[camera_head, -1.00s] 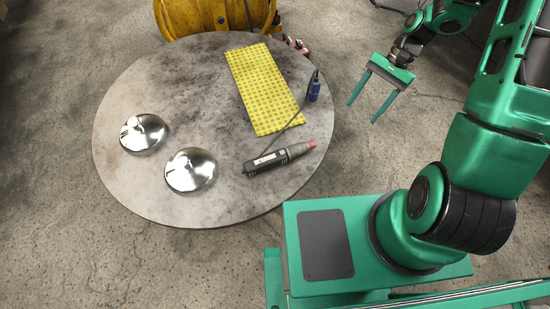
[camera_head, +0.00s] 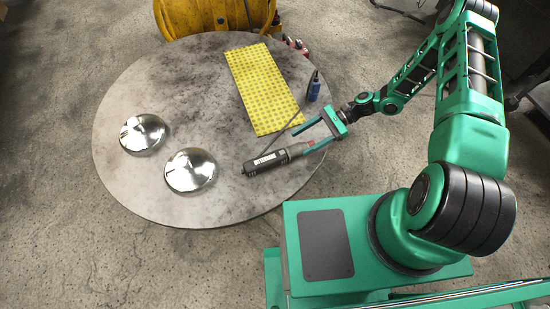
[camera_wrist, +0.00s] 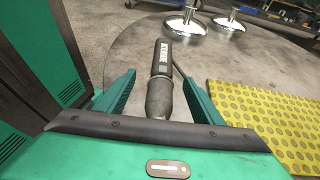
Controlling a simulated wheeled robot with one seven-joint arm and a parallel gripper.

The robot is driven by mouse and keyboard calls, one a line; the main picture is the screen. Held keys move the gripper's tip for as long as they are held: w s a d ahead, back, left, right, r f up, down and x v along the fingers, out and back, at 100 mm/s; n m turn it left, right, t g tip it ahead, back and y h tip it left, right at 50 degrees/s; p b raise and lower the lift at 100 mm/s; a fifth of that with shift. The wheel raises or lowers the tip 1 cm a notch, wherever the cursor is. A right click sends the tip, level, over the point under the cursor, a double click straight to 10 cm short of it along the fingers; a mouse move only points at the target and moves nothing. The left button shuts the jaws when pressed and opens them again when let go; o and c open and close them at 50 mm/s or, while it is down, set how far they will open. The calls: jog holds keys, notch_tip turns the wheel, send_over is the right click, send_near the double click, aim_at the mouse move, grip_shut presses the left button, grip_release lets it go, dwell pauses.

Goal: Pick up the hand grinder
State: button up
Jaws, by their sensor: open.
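The hand grinder (camera_head: 267,161) is a dark grey cylinder with a white label, lying on the right front part of the round table.
The grey round table (camera_head: 220,85) also holds two shiny metal domes (camera_head: 142,133) (camera_head: 190,169), a yellow patterned cloth (camera_head: 262,88) and a small blue bottle (camera_head: 314,88). A cable runs from the grinder beside the cloth. A yellow reel (camera_head: 215,16) stands behind the table.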

aim_at(278, 154)
jog(key=x, duration=0.5)
jog(key=shift+a, duration=0.1)
jog(key=shift+w+x, duration=0.15)
jog(key=shift+x, duration=1.25)
jog(key=shift+w+x, duration=0.15)
jog(key=shift+x, duration=1.2)
jog(key=shift+f, duration=0.1)
grip_shut()
jog(key=shift+a, duration=0.1)
